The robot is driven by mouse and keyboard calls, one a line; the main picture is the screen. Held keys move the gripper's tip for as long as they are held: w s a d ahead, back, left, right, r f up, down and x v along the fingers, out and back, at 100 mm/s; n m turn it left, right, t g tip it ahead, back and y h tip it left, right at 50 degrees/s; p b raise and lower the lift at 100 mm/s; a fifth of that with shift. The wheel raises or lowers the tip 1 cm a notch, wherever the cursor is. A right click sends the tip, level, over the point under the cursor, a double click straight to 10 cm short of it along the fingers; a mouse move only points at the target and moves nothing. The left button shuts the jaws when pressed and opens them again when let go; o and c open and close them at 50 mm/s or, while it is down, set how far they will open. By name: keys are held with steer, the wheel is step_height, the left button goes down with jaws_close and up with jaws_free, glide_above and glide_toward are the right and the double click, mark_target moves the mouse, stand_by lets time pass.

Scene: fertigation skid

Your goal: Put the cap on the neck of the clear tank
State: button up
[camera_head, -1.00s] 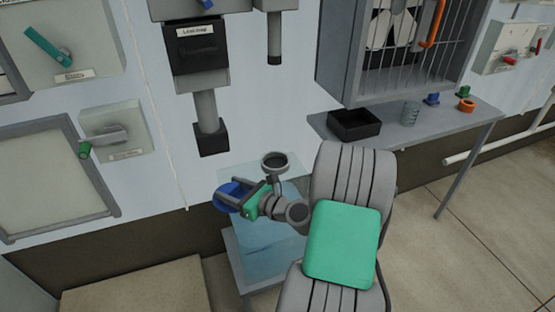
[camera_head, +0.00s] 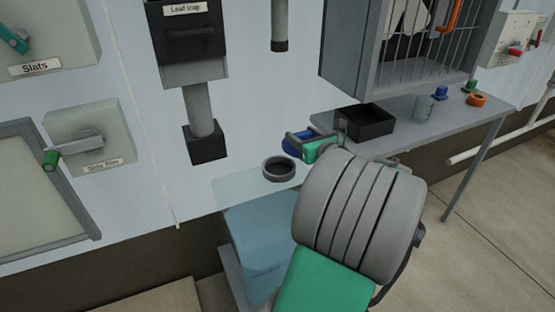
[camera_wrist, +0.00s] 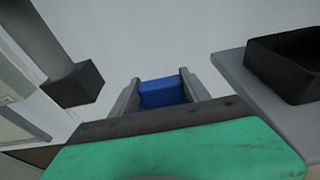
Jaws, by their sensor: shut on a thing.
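The clear tank (camera_head: 262,240) stands below the wall, pale blue and see-through, with a dark round neck (camera_head: 279,169) on its top. My gripper (camera_head: 296,140) is to the right of the neck and a little behind it in the picture, apart from it. It is shut on the blue cap (camera_head: 290,146), which is partly hidden by my fingers and arm. In the wrist view the cap (camera_wrist: 163,92) sits between the two grey fingers. My grey and green arm hides the right part of the tank.
A grey shelf (camera_head: 440,128) at the right holds a black bin (camera_head: 366,122), a clear beaker (camera_head: 423,108), a small blue item (camera_head: 440,92), a green item (camera_head: 470,86) and an orange ring (camera_head: 477,100). A black-ended pipe (camera_head: 205,142) hangs left of the neck.

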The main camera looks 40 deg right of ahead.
steer(key=w+f, duration=0.2)
steer(key=w+a+f+b, duration=0.1)
steer(key=w+f, duration=0.1)
steer(key=w+a+f+b, duration=0.1)
steer(key=w+f, duration=0.1)
steer(key=w, duration=0.1)
steer(key=shift+a+f, duration=0.1)
steer(key=shift+f, duration=0.25)
steer(key=f, duration=0.1)
steer(key=f+b, duration=0.1)
steer(key=f, duration=0.1)
steer(key=shift+w+f+b, duration=0.25)
steer(key=shift+f+b, duration=0.1)
steer(key=shift+r, duration=0.1)
steer(key=o, duration=1.6)
steer(key=shift+c, duration=0.2)
